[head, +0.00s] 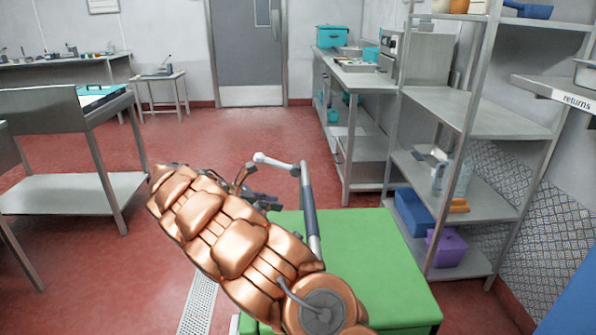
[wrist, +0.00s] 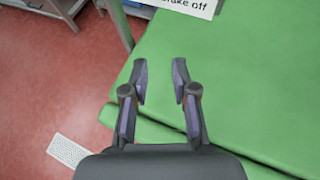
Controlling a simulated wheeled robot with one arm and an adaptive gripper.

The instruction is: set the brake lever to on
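A sign reading "…rake off" (wrist: 188,6) is cut by the top edge of the wrist view, beyond the fingertips. My gripper (wrist: 160,76) is open and empty above a green surface (wrist: 245,75), its two fingers apart. The gripper shows only in part in the head view (head: 258,197), behind my copper arm. A grey bar (head: 309,212) rises by the green top (head: 375,265), with a pale-ended crosspiece (head: 275,160) pointing left. I cannot tell whether this is the brake lever. No lever is clearly visible in the wrist view.
A metal rack (head: 465,115) with blue and purple bins stands at the right. A steel table (head: 75,190) stands at the left. Red floor (head: 235,130) is open toward the grey door (head: 247,50). A floor grate (head: 198,300) lies left of the green top.

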